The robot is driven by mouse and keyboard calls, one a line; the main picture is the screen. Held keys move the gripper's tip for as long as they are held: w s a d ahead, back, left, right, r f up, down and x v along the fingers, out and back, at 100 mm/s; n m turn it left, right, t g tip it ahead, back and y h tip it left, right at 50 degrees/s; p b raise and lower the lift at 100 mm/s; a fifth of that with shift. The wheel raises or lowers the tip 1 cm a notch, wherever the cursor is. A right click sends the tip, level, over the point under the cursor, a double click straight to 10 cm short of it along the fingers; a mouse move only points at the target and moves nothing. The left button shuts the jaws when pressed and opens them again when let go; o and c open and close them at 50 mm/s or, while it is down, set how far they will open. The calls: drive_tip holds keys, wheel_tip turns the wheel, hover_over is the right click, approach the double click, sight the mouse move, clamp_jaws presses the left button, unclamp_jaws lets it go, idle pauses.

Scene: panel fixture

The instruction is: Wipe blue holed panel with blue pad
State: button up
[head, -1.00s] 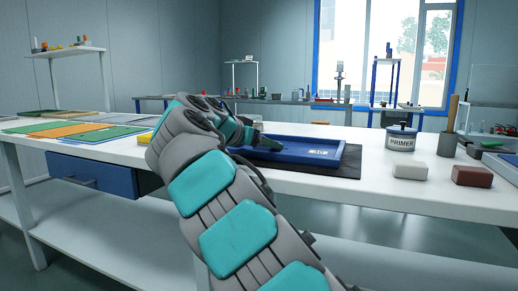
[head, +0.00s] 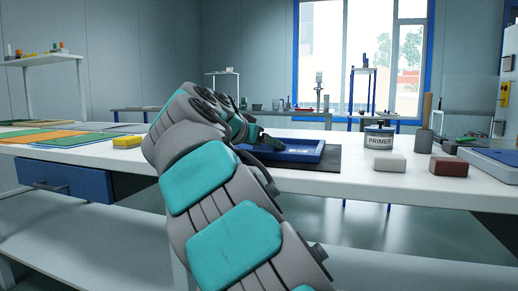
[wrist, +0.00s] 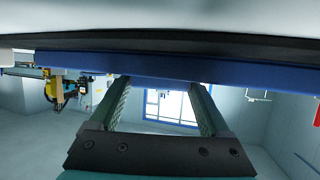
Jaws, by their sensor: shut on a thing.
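The blue panel (head: 312,153), with a raised rim and a small pale label, lies on a dark mat (head: 330,163) on the white table. Its holes do not show. My gripper (head: 268,141) is at the left part of the panel, low over it, partly hidden by my arm. In the wrist view the two fingers of my gripper (wrist: 160,88) stand apart and reach up to a long blue strip, the panel's edge (wrist: 250,75). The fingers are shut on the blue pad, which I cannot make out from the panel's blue. Contact between pad and panel is unclear.
A PRIMER can (head: 379,137), a beige block (head: 382,162) and a brown block (head: 449,166) stand right of the panel. A grey cup (head: 423,141) is behind them. A yellow block (head: 128,142) and coloured sheets (head: 62,139) are at left. A drawer (head: 65,180) hangs below the tabletop.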

drive_tip(key=shift+s+d, duration=0.25)
drive_tip(key=shift+d, duration=0.4)
drive_tip(key=shift+s+d, duration=0.2)
drive_tip(key=shift+d, duration=0.45)
drive_tip(key=shift+s+d, duration=0.25)
drive_tip(key=shift+d, duration=0.4)
drive_tip(key=shift+s+d+f, duration=0.1)
drive_tip(key=shift+s+d, duration=0.15)
drive_tip(key=shift+d, duration=0.5)
drive_tip(key=shift+s+d+f, duration=0.1)
drive_tip(key=shift+s+d, duration=0.15)
drive_tip(key=shift+d, duration=0.45)
drive_tip(key=shift+r, duration=0.1)
drive_tip(key=shift+a, duration=0.1)
